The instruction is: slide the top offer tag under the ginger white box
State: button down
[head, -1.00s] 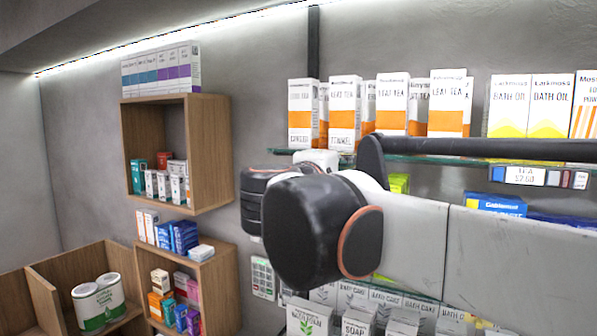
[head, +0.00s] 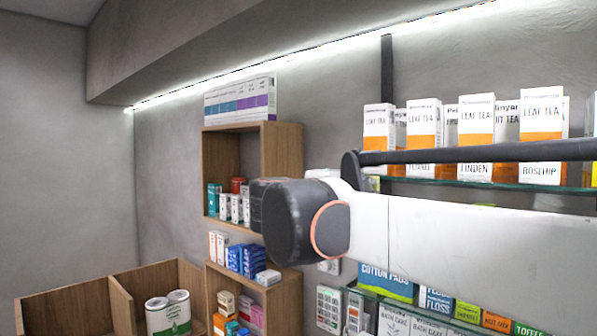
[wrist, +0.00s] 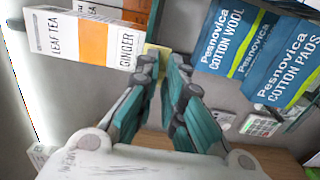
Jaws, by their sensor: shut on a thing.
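The ginger white box (wrist: 85,40), with an orange band and the words LEAF TEA and GINGER, fills the upper left of the wrist view, lying sideways in that turned picture. In the head view it is the leftmost tea box (head: 379,135) on the upper glass shelf, its lower part close behind my arm. My gripper (wrist: 164,62) has its teal fingers close together beside the box's GINGER end. A pale yellow offer tag (wrist: 153,48) shows at the fingertips, held between them and close to the box. The fingers hide part of it. In the head view my arm hides the gripper.
More tea boxes (head: 476,130) stand along the same shelf (head: 470,184). Blue cotton packs (wrist: 228,38) are on the right of the wrist view. Wooden cubbies (head: 284,165) with small cartons hang left of my arm. A wooden bin (head: 60,315) is at lower left.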

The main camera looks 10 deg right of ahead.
jog(key=c, duration=1.7)
grip_release()
jog(key=v, duration=1.2)
